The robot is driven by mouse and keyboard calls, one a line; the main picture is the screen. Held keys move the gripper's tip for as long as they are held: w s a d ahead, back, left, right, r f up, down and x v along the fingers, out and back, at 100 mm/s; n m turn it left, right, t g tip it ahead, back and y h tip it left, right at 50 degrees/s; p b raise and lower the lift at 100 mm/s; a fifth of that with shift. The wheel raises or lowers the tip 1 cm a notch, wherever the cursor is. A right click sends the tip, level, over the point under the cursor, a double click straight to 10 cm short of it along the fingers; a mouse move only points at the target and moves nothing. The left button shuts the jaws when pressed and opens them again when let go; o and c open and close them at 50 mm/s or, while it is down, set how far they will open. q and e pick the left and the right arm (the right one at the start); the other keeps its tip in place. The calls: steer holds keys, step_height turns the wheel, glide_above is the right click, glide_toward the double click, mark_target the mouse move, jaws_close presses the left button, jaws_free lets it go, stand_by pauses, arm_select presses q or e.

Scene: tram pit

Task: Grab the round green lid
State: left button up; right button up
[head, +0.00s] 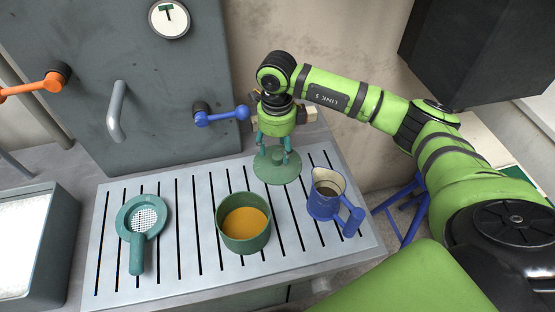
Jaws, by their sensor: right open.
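The round green lid (282,176) lies on the slatted metal tray (185,276), towards its back edge. My right gripper (273,160) points down over the lid from behind. Its fingers are apart, with the tips at or just above the lid's middle. I cannot tell whether they touch it. The gripper hides part of the lid's back side and any knob on it. My left gripper is not in view.
A green pot (244,228) with orange contents stands left of the lid. A blue jug (329,195) stands to the right. A green strainer (141,228) lies further left. A blue lever (222,116) juts from the grey cabinet (160,80) behind.

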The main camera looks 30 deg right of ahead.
mark_target(278, 155)
steer(key=shift+d+f+p, duration=0.1)
steer(key=shift+f+p, duration=0.45)
steer(key=shift+f, duration=1.4)
jaws_close()
steer(key=shift+r, duration=0.15)
